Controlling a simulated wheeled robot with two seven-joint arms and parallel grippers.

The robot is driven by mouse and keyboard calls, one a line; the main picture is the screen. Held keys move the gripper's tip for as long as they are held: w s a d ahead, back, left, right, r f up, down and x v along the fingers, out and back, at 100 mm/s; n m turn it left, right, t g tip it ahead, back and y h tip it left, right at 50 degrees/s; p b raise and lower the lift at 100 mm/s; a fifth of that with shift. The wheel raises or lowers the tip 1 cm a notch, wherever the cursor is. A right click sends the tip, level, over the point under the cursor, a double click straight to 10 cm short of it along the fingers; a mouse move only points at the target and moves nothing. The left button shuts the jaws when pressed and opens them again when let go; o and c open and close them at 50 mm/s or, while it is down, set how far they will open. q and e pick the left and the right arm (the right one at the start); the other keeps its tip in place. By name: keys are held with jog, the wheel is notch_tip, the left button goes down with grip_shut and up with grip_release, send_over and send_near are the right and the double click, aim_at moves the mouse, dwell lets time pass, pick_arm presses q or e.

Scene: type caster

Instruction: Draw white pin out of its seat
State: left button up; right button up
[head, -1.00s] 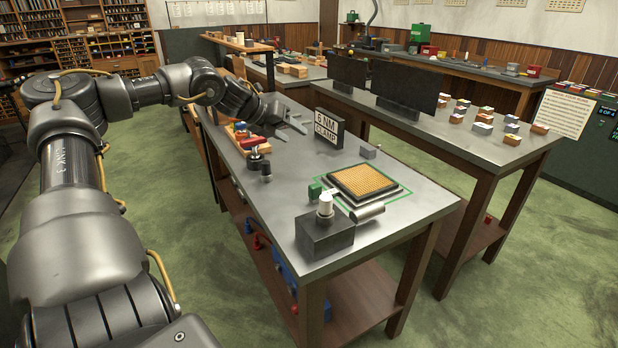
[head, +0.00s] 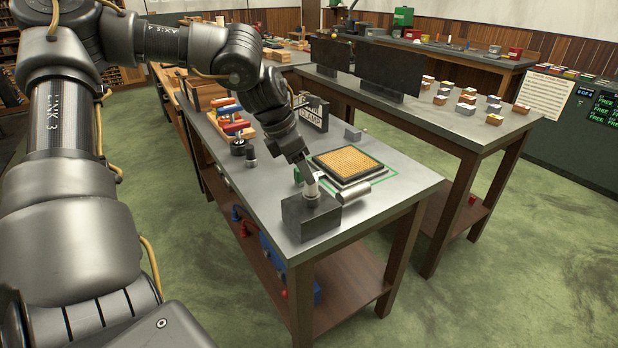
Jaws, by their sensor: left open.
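The dark grey block (head: 311,216) sits at the near end of the steel-topped bench. The pin (head: 313,200) stands upright on it, and only its lower metal collar shows clearly. My left gripper (head: 310,184) reaches down from the upper left, tilted, with its fingers open at the pin's upper part. The fingers hide most of the white top, and I cannot tell whether they touch it. My right gripper is not in view.
A tray with an orange grid (head: 347,160) and a metal cylinder (head: 354,192) lie close right of the block. The bench's right front is bare.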

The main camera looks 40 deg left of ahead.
aim_at(311, 190)
pick_arm(q)
jog(key=x, duration=0.5)
jog(key=shift+w+f, duration=0.15)
jog(key=shift+f, duration=0.15)
grip_shut()
